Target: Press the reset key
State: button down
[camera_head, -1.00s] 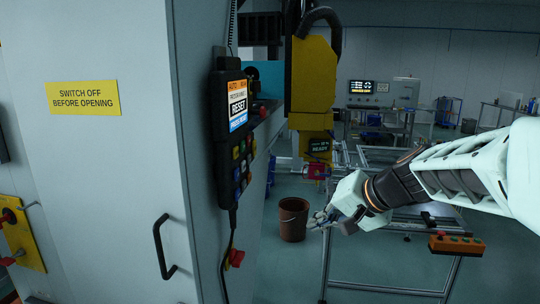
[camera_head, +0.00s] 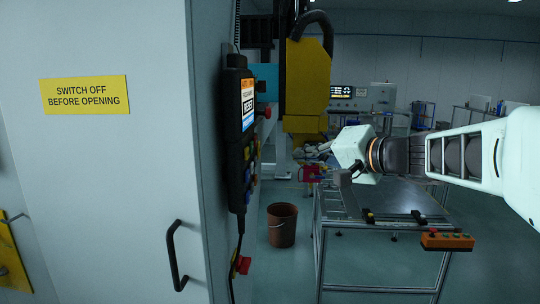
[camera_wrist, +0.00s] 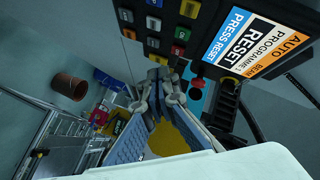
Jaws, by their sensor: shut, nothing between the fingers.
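The black hand-held pendant (camera_head: 233,135) hangs on the side of the grey cabinet, seen nearly edge-on. Its lit screen (camera_head: 248,103) shows RESET. In the wrist view the screen (camera_wrist: 256,42) reads AUTO, PROGRAMME, RESET and PRESS RESET on a blue strip. Beside it is a keypad (camera_wrist: 155,32) with several red, yellow and blue keys; their labels are too small to read, so I cannot tell which is reset. My gripper (camera_wrist: 160,76) is shut and empty, its tips showing close to the keypad's lower edge. In the head view my gripper (camera_head: 318,150) is right of the pendant.
A yellow machine head (camera_head: 307,85) hangs behind the pendant. A brown bucket (camera_head: 282,226) stands on the floor. A metal frame table (camera_head: 380,235) carries an orange button box (camera_head: 447,241). A cable hangs below the pendant, and a black door handle (camera_head: 175,255) sticks out.

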aim_at(248, 153)
dwell(0.3)
jog(key=a, duration=0.8)
jog(key=shift+w+a, duration=0.15)
jog(key=shift+a, duration=0.2)
jog(key=shift+a, duration=0.1)
dwell(1.2)
jog(key=shift+a, duration=0.35)
